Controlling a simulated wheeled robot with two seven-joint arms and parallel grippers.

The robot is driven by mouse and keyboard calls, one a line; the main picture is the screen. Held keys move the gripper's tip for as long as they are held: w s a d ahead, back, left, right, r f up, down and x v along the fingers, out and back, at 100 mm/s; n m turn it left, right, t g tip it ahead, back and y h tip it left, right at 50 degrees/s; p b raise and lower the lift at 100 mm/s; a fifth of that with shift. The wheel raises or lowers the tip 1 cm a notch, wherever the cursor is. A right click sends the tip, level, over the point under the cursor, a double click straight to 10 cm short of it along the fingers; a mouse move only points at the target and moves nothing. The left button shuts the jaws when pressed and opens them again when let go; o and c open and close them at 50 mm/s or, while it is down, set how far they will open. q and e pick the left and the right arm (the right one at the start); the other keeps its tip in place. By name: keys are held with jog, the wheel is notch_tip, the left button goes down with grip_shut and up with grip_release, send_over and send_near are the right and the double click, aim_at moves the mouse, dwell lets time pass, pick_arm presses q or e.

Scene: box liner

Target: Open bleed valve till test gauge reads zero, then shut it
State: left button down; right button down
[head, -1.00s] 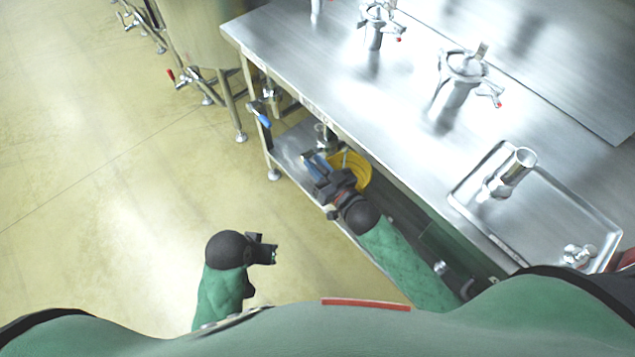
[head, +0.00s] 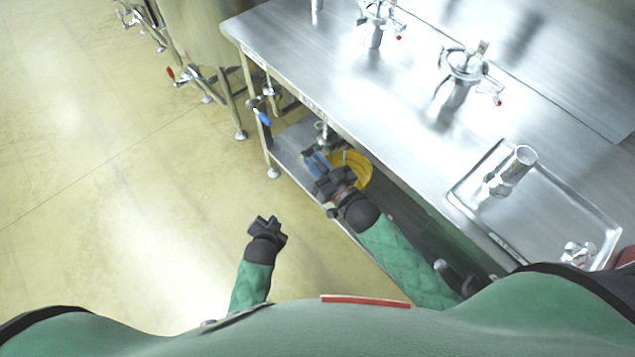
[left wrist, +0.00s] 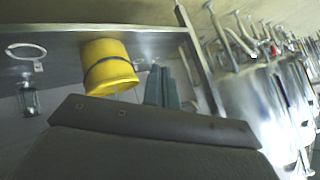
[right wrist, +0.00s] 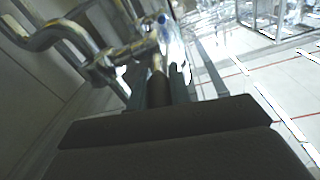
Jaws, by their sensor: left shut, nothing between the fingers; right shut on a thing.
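My right gripper (head: 320,170) is below the front edge of the steel table, shut on what looks like a blue valve handle (head: 312,161). In the right wrist view, a dark rod (right wrist: 157,90) stands between its fingers, beside a bright metal pipe fitting (right wrist: 125,52). My left gripper (head: 268,222) is shut and empty, over open floor to the left of the table. Its closed fingers (left wrist: 162,85) show in the left wrist view. Another blue handle (head: 264,117) hangs near the table's left leg. I cannot make out a test gauge or its reading.
A yellow bucket (head: 357,172) stands on the lower shelf right beside my right gripper; it also shows in the left wrist view (left wrist: 112,70). The steel tabletop (head: 330,75) carries clamped fittings and a tray (head: 466,180). The floor (head: 110,200) at left is clear.

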pick_arm(q)
jog(key=s+d+r+m+t+h, duration=0.4)
jog(key=m+h, duration=0.3)
jog(key=m, duration=0.7)
jog(key=s+d+r+m+t+h, duration=0.2)
jog(key=d+r+m+t+h, duration=0.4)
jog(key=m, duration=0.9)
jog(key=w+d+r+g+h, duration=0.1)
jog(key=w+d+r, duration=0.3)
jog(key=w+r, duration=0.4)
jog(key=shift+d+r+m, duration=0.15)
jog(key=shift+d+m, duration=0.1)
jog(key=shift+m, duration=0.15)
jog(key=shift+w, duration=0.1)
